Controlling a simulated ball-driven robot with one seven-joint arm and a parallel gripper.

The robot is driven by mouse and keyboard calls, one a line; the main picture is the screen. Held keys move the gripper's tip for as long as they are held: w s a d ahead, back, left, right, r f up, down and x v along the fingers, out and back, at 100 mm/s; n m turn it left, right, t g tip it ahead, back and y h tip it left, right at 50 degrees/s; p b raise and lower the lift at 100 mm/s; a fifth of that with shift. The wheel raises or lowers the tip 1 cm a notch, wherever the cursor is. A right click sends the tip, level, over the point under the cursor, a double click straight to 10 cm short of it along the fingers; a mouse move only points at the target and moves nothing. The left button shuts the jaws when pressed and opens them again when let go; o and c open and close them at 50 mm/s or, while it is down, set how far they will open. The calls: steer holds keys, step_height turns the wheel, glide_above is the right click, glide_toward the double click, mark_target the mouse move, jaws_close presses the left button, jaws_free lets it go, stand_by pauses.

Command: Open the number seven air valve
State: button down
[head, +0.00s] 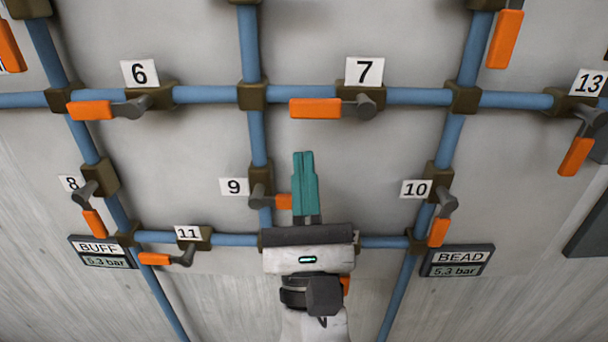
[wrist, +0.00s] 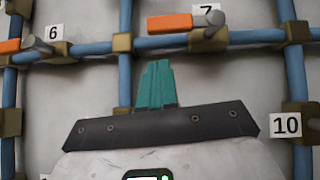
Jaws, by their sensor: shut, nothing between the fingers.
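The number seven valve has an orange handle (head: 316,108) on a grey pivot (head: 366,105), below a white "7" label (head: 364,71) on a blue horizontal pipe. The handle points left, lying along the pipe. In the wrist view its orange handle (wrist: 170,23) shows at the top, with the label partly cut off. My gripper (head: 303,156) has teal fingers, pressed together and empty. Its tips point up, below the seven handle and apart from it in the picture. My gripper hides part of the number nine handle (head: 283,201). The wrist view also shows the teal fingers (wrist: 158,66).
Valve six (head: 92,110) is to the left on the same pipe, and valve thirteen (head: 576,156) to the right. Valves eight (head: 94,223), eleven (head: 154,259) and ten (head: 438,231) are lower. BUFF (head: 103,262) and BEAD (head: 457,271) gauges read 5.3 bar. Bare wall lies between pipes.

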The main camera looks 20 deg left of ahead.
steer(key=a+b+v, duration=0.1)
steer(key=b+v, duration=0.3)
steer(key=v, duration=0.6)
steer(key=w+d+f+n+g+y, duration=0.1)
steer(key=d+f+n+g+y, duration=0.15)
steer(key=f+n+g, duration=0.6)
steer(key=w+d+f+n+g+y, duration=0.15)
steer(key=d+f+n+g, duration=0.25)
steer(key=f+n, duration=0.85)
steer(key=s+d+f+n+g+h, duration=0.2)
steer(key=s+d+f+n+h, duration=0.15)
steer(key=d+f, duration=0.35)
steer(key=s+d+f+n+g+h, duration=0.25)
steer(key=d+f+n+h, duration=0.2)
steer(key=d+f, duration=0.3)
steer(key=s+d+f+g+h, duration=0.3)
steer(key=s+d+f+g, duration=0.1)
steer(key=s+d, duration=0.4)
steer(key=s+d+f+g+h, duration=0.3)
steer(key=s+d+f+h, duration=0.1)
steer(key=s+d, duration=0.4)
step_height(320, 180, up, 18)
steer(key=p, duration=1.7)
steer(key=shift+w+a+n+y, duration=0.3)
steer(key=shift+w+a, duration=0.15)
steer(key=shift+a, duration=0.05)
